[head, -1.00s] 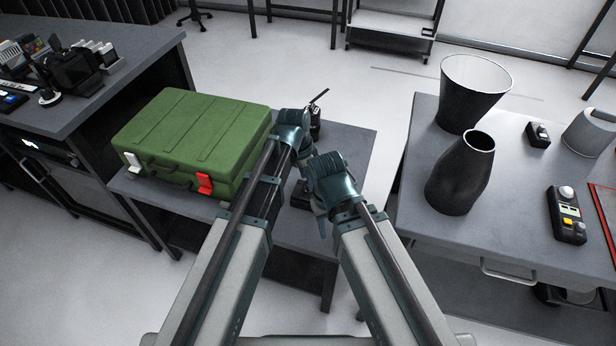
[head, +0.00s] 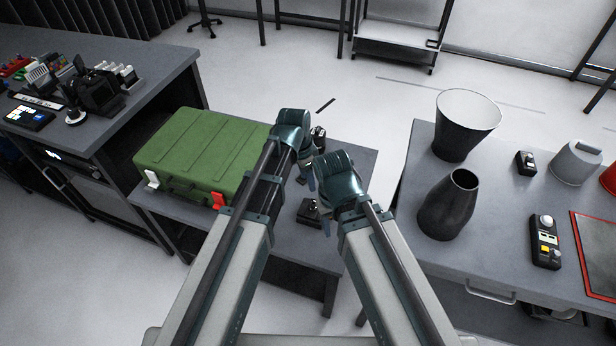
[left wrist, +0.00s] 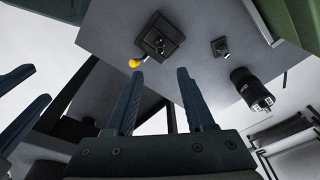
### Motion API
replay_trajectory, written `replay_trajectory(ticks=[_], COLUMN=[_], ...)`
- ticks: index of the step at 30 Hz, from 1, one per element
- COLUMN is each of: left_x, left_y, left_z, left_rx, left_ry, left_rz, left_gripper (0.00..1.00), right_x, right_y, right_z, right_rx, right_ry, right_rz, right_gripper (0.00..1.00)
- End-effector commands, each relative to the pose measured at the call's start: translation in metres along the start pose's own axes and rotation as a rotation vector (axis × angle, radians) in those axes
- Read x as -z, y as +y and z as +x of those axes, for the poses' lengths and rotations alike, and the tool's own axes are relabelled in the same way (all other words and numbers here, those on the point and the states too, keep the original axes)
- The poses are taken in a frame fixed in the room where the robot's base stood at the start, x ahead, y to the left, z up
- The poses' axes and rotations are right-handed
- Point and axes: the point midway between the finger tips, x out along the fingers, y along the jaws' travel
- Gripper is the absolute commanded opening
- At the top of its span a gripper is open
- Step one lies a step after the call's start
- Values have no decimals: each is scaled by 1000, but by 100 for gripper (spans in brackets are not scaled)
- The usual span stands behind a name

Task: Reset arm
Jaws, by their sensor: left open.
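My left gripper (head: 312,182) hangs over the small grey table, partly hidden by its own wrist in the head view. In the left wrist view its two dark blue fingers (left wrist: 160,74) are apart with nothing between them. My right gripper (head: 325,225) is beside it, a little nearer and to the right, pointing down. Its fingers (left wrist: 40,85) also show at the left edge of the left wrist view, apart and seemingly empty. Both arms reach forward close together.
A green case (head: 205,150) lies on the small table (head: 355,160). A black device with a yellow knob (left wrist: 158,42) and a black cylinder (left wrist: 252,92) are near my grippers. Dark vases (head: 448,205) stand on the right table (head: 520,280). Clear floor lies between the tables.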

Motion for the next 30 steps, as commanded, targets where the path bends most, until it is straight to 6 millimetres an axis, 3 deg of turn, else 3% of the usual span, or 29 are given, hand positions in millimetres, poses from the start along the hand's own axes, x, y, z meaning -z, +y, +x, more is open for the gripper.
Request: replay_trajectory(ticks=[17, 20, 24, 30], left_x=[-2, -14, -46, -86], left_y=[3, 21, 63, 107], left_z=[-1, -10, -30, -53], left_rx=[0, 2, 23, 85], left_ry=[-4, -32, -109, -201], left_rz=[-10, -87, -315, -619], left_gripper=[54, 54, 54, 54], right_x=[0, 0, -2, -2], right_y=[0, 1, 2, 4], right_z=[-1, -9, -25, -41], right_rx=[0, 0, 0, 0], right_ry=[0, 0, 0, 0], right_rz=[0, 0, 0, 0], right_gripper=[49, 49, 49, 49])
